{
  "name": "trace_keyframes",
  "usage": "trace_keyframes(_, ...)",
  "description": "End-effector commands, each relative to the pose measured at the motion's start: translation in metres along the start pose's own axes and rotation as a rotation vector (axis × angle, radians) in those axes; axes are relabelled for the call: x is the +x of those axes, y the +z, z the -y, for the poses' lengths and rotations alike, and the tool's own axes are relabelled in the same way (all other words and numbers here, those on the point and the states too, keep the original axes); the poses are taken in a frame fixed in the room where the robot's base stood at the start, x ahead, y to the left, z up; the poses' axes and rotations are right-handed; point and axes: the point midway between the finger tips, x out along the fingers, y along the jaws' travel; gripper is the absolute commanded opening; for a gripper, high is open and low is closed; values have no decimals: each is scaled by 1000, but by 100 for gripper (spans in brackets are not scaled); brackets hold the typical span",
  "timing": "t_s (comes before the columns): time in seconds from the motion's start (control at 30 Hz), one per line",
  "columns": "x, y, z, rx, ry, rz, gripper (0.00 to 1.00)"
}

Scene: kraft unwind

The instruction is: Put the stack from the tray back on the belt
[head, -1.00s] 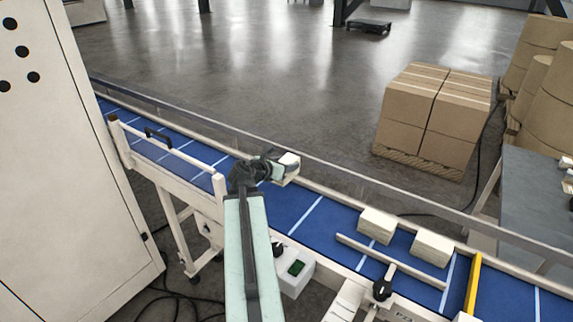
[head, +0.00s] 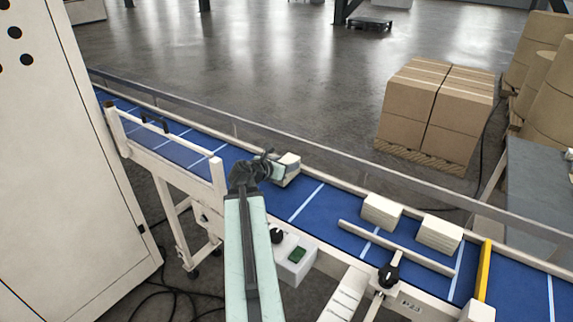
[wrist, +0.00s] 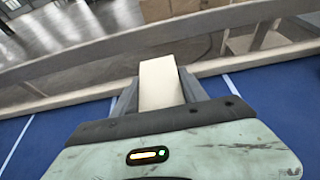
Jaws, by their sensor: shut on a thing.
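My gripper (wrist: 160,92) is shut on a cream stack (wrist: 160,82), with one finger on each side of it in the wrist view. In the head view the held stack (head: 288,170) is over the blue belt (head: 308,203), near its far rail. I cannot tell whether the stack touches the belt. Two similar stacks sit on the belt farther right, one (head: 382,211) beside the other (head: 439,233). No tray can be made out in these frames.
A white guide bar (head: 395,248) lies along the belt in front of the two stacks. A yellow bar (head: 483,270) crosses the belt to their right. A metal rail (head: 330,183) runs along the far side. The belt between my gripper and the stacks is clear.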

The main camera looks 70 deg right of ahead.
Motion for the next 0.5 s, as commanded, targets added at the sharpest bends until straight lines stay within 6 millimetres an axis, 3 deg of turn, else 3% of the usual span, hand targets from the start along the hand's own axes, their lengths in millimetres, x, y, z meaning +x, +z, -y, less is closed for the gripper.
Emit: trace_keyframes(0.5, 5, -10, 1, 0, -1, 0, 0)
